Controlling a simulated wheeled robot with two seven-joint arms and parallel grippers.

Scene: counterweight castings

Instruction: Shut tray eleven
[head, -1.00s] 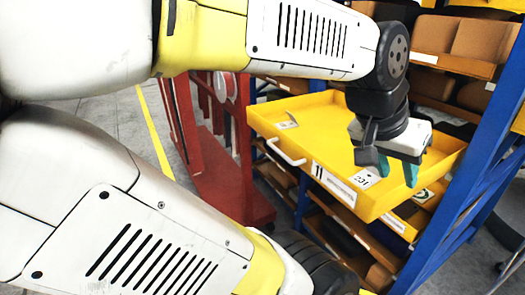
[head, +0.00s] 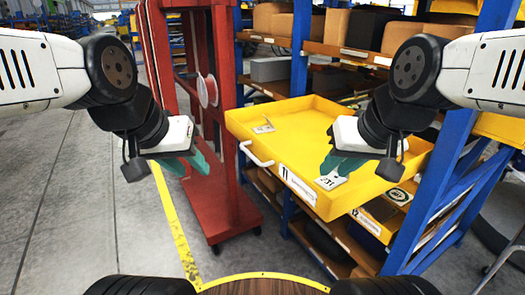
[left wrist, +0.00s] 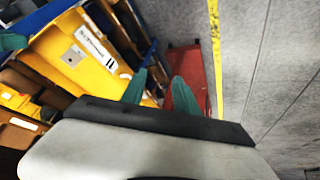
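Tray eleven (head: 300,122) is a yellow tray with an 11 label on its front, standing pulled out of the blue rack. Its white handle (head: 256,155) is on the front face, towards the left. A small card lies inside. The tray's yellow front also shows in the left wrist view (left wrist: 75,65). My left gripper (head: 198,167) is left of the handle, apart from it, with its teal fingers spread and empty. My right gripper (head: 332,168) is by the tray's front right part, in front of it in the head view; its fingers look apart, and contact is unclear.
A red frame (head: 222,195) with a reel stands left of the tray, behind my left gripper. The rack's blue post (head: 443,190) is on the right. Shelves with brown boxes (head: 410,35) are above and behind. Grey floor (head: 85,200) is clear at the left.

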